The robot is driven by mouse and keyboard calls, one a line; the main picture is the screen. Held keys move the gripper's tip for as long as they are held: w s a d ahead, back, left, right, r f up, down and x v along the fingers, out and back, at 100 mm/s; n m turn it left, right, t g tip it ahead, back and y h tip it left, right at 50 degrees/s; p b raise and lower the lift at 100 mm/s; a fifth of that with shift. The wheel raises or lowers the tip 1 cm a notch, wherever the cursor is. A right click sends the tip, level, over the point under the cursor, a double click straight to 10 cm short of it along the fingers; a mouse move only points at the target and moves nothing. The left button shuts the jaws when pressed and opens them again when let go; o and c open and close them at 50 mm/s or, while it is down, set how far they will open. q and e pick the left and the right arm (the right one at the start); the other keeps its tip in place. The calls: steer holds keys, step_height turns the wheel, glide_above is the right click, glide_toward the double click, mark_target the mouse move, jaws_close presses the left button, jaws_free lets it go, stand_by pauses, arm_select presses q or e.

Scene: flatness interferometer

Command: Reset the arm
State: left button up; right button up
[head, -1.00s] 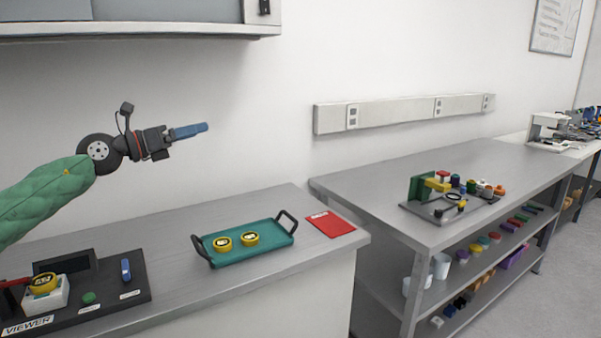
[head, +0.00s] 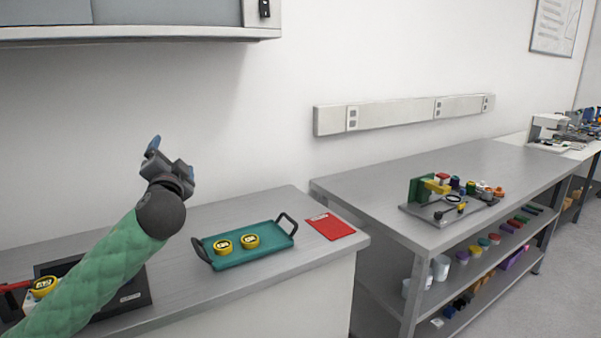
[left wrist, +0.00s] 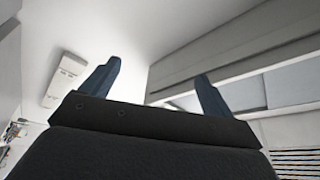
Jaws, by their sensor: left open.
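My left arm in its green sleeve comes in from the lower left in the head view. My left gripper (head: 153,146) is raised above the bench, left of the teal tray, with blue fingers pointing up. The left wrist view shows its two fingers (left wrist: 158,85) spread apart with nothing between them. The gripper is open and touches nothing. My right gripper is not in view.
A teal tray (head: 232,260) with two yellow round pieces (head: 250,241) stands on the grey bench (head: 190,305), beside a red card (head: 330,226). My arm partly covers the dark viewer station (head: 135,293). A wall cabinet (head: 160,15) hangs above.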

arm_select(q)
steer(key=s+d+f+n+g+h+p, duration=0.1)
steer(key=s+d+f+g+h, duration=0.3)
steer(key=f, duration=0.7)
steer(key=s+d+f+n+g+y, duration=0.1)
steer(key=s+d+f+g, duration=0.15)
steer(key=s+f, duration=0.6)
steer(key=s+d+f+n+g+h+p, duration=0.1)
steer(key=s+d+f+g+h, duration=0.2)
steer(key=f, duration=1)
steer(key=s+d+f+n+g, duration=0.1)
steer(key=s+d+f+g, duration=0.2)
steer(key=s+f, duration=0.9)
steer(key=s+d+f+n+g+p, duration=0.1)
steer(key=s+d+f+g, duration=0.2)
steer(key=s+f, duration=0.9)
steer(key=s+g, duration=0.2)
steer(key=s, duration=0.5)
steer(key=shift+s+n+h, duration=0.2)
steer(key=shift+n+h, duration=0.2)
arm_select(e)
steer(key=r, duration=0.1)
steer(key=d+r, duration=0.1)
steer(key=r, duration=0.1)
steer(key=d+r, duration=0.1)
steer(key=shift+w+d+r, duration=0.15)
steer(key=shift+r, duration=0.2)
